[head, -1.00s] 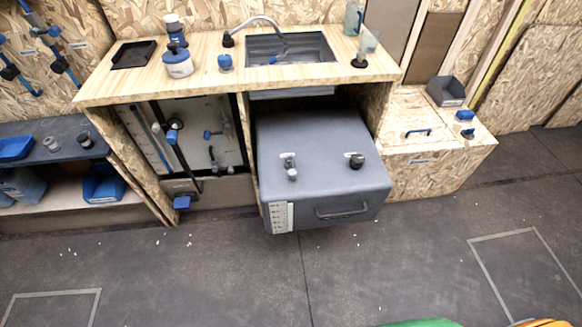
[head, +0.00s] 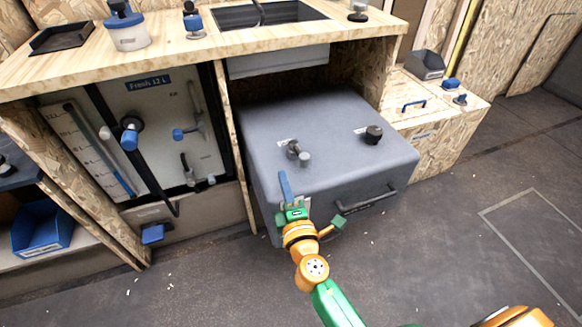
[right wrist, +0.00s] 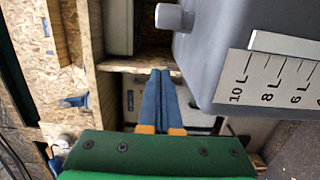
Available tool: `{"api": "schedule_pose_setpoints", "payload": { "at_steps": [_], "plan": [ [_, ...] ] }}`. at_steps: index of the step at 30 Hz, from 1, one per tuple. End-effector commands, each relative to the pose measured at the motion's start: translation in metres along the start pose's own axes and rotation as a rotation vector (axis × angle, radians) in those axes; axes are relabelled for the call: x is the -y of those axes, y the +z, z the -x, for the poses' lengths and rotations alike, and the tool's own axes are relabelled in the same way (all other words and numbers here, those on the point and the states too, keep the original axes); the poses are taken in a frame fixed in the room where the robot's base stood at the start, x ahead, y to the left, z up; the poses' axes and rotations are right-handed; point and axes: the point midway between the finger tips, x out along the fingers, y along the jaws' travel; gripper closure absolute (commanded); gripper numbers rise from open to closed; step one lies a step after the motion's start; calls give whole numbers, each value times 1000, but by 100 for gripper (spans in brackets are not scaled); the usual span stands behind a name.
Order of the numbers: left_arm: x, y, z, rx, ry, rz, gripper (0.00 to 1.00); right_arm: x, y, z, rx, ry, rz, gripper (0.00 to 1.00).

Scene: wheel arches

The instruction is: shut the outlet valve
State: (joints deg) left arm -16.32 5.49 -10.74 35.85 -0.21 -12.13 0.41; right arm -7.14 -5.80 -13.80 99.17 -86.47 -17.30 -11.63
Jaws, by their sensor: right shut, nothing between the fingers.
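No label naming the outlet valve is readable. On the panel marked Fresh 12 L (head: 150,84) are a blue-handled valve (head: 130,136), a smaller blue-handled fitting (head: 180,134) and a blue piece (head: 152,234) at the bottom near the black hose. My right gripper (head: 285,178) is shut and empty, in front of the tank's left front edge. Its blue fingers (right wrist: 160,75) point toward the cabinet in the right wrist view, touching nothing visible. My left gripper is out of view.
The tank juts out from under the wooden counter (head: 170,50), beside a wooden divider (head: 230,140). A dark handle (head: 366,203) is on its front. A wooden box (head: 440,125) stands to the right. The dark floor (head: 450,260) in front is mostly clear.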

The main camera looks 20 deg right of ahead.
Motion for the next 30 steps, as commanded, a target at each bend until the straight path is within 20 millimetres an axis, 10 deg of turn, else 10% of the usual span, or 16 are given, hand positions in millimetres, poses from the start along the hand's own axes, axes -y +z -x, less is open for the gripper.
{"api": "schedule_pose_setpoints", "payload": {
  "at_steps": [8, 16, 30],
  "plan": [
    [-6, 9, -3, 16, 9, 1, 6, 0, 0, -61, 0, 1, -3, 100],
    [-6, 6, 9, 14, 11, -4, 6, 0, 35, -47, 1, -3, -3, 100],
    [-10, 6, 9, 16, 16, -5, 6, 1, 39, -45, -4, -3, -3, 100]
  ]
}}
